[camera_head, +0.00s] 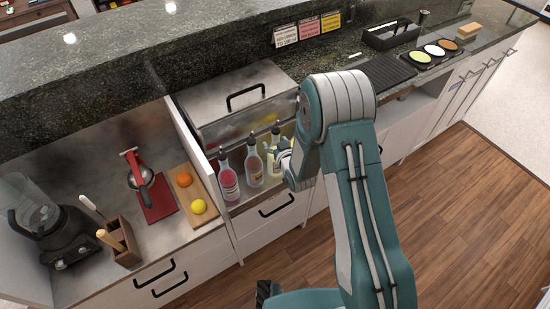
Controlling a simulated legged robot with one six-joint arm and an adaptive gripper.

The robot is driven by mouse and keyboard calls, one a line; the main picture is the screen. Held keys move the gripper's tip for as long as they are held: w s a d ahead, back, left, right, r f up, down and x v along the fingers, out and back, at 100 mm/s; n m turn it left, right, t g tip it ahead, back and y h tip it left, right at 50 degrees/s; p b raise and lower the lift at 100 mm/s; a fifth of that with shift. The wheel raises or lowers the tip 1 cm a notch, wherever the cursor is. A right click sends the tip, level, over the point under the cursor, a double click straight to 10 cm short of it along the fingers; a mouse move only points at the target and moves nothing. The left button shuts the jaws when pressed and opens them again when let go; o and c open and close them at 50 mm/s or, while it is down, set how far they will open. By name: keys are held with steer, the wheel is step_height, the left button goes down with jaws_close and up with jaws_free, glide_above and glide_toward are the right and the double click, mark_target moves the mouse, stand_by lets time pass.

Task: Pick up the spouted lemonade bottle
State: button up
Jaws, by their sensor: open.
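Three spouted bottles stand upright in a row in front of the metal ice bin. The right one, with pale yellow contents, looks like the lemonade bottle (270,160). The red bottle (228,180) is at the left and a clear bottle with a pinkish label (253,168) is in the middle. My gripper (279,150) is open, at the right side of the lemonade bottle and partly covering it. Its fingers are small and partly hidden by my arm, so I cannot tell whether they touch or surround the bottle.
The lidded metal bin (235,95) stands behind the bottles. The wooden floor (465,215) at right is clear.

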steer(key=shift+w+a+f, duration=0.1)
steer(key=shift+w, duration=0.1)
jaws_close()
